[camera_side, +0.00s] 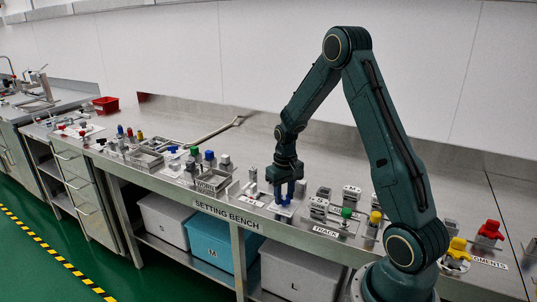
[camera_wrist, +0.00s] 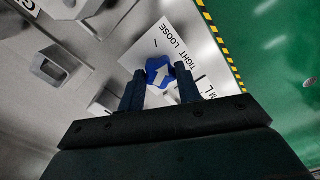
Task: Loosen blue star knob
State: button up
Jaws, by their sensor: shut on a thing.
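The blue star knob (camera_wrist: 157,65) sits on a white plate printed TIGHT and LOOSE in the wrist view.
The steel bench (camera_side: 345,262) carries several fixtures close by. A green knob (camera_side: 346,213) and a yellow knob (camera_side: 375,217) stand to the right. A grey box-shaped fixture (camera_side: 213,181) and several coloured pegs stand to the left. The bench behind my gripper is mostly clear.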

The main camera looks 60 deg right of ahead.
aim_at(284, 197)
jog(key=n, duration=0.5)
jog(key=shift+n, duration=0.4)
jog(key=o, duration=1)
jog(key=shift+c, duration=0.2)
jog(key=shift+r, duration=0.1)
notch_tip(284, 197, up, 14)
dwell(0.4)
